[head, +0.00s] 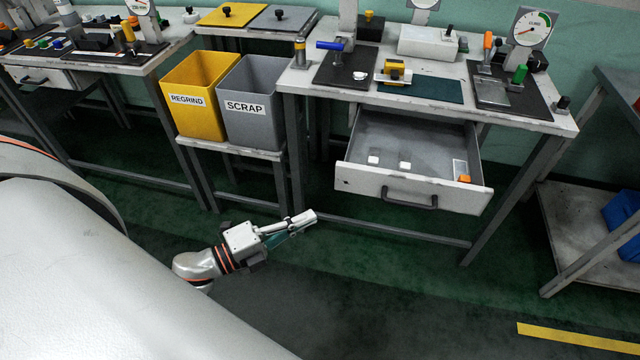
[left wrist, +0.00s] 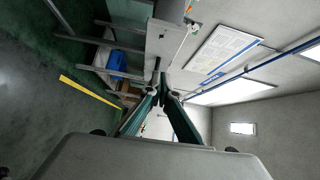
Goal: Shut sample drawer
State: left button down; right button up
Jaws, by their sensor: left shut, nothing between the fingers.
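The sample drawer (head: 360,184) hangs pulled out under the workbench in the head view. It has a white front with a dark bar handle (head: 409,198), and a few small white pieces and an orange-topped item lie in it. My left gripper (head: 312,216) is in front of the bench, to the left of the drawer front and a little lower, apart from it. It is shut and empty. Its closed fingertips (left wrist: 159,80) also show in the left wrist view. My right gripper is in neither view.
The workbench (head: 545,122) carries dark mats, fixtures and a dial gauge. Yellow REGRIND (head: 190,123) and grey SCRAP (head: 248,130) bins stand left of it. A shelf with a blue bin (head: 624,210) is at the right. The floor before the drawer is clear.

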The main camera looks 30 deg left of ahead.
pick_arm(q)
jog(key=p, duration=0.1)
send_near(358, 182)
jog(key=s+d+x, duration=0.1)
jog(key=x, duration=0.4)
jog(key=shift+w+a, duration=0.2)
jog(key=shift+w, duration=0.7)
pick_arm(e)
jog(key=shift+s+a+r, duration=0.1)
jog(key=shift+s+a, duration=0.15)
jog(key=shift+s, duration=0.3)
pick_arm(q)
jog(key=shift+w, duration=0.1)
